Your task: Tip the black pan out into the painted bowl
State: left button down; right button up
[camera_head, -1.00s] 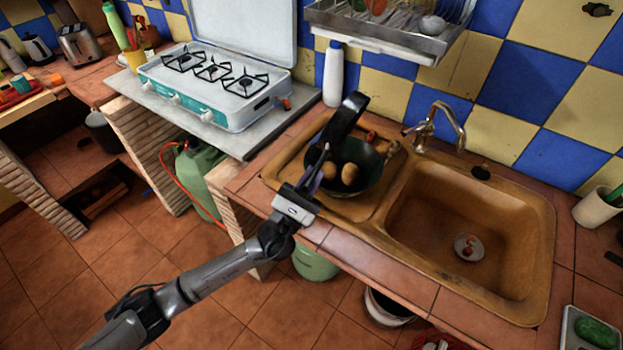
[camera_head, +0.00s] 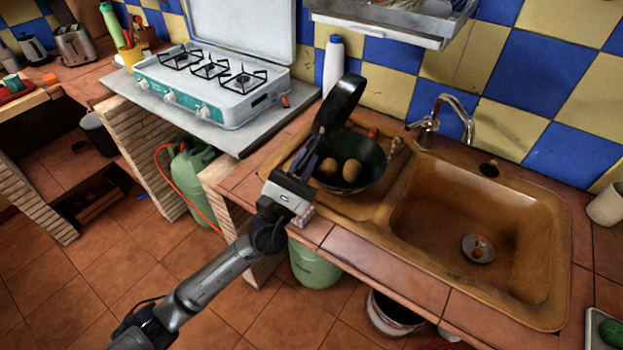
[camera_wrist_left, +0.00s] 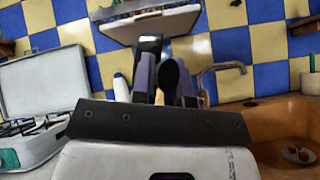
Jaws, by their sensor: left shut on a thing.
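The black pan (camera_head: 346,93) is held up on its edge, steeply tilted, above the back left side of the painted bowl. My left gripper (camera_head: 308,158) is shut on its handle, at the bowl's left side. The painted bowl (camera_head: 373,182) is dark green and stands upright on the sink's drainboard. Two brown, rounded pieces of food (camera_head: 340,168) lie in the bowl. In the left wrist view, the dark rounded handle end (camera_wrist_left: 170,74) shows between the fingers of my left gripper (camera_wrist_left: 166,82). The bowl is hidden there. My right gripper is not in view.
The brown sink basin (camera_head: 470,225) is right of the bowl, with a tap (camera_head: 440,115) behind. A white bottle (camera_head: 333,66) stands behind the pan. A gas stove (camera_head: 215,85) is at left. A dish rack (camera_head: 390,25) hangs above.

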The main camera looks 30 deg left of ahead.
pick_arm(q)
jog(key=r, duration=0.3)
jog(key=shift+s+d+h, duration=0.1)
jog(key=shift+d+h, duration=0.1)
jog(key=shift+h, duration=0.1)
jog(key=shift+d+f, duration=0.15)
jog(key=n+y, duration=0.2)
jog(key=shift+t+y, duration=0.3)
jog(key=shift+y, duration=0.1)
jog(key=a+f+n+g+y+p, duration=0.1)
jog(key=a+n+g+y+p, duration=0.6)
jog(key=n+p, duration=0.4)
jog(key=w+a+f+n+g+y+p, duration=0.1)
jog(key=a+f+n+g+y+p, duration=0.1)
jog(key=a+n+g+y+p, duration=0.5)
jog(key=shift+w+a+n+y+p, duration=0.15)
jog(key=shift+a+n+y+p, duration=0.45)
jog(key=shift+n+p, duration=4)
pick_arm(e)
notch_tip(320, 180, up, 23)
jog(key=b, duration=0.3)
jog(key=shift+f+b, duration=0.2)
jog(key=shift+b, duration=0.15)
pick_arm(q)
jog(key=n, duration=0.3)
jog(key=shift+n, duration=0.3)
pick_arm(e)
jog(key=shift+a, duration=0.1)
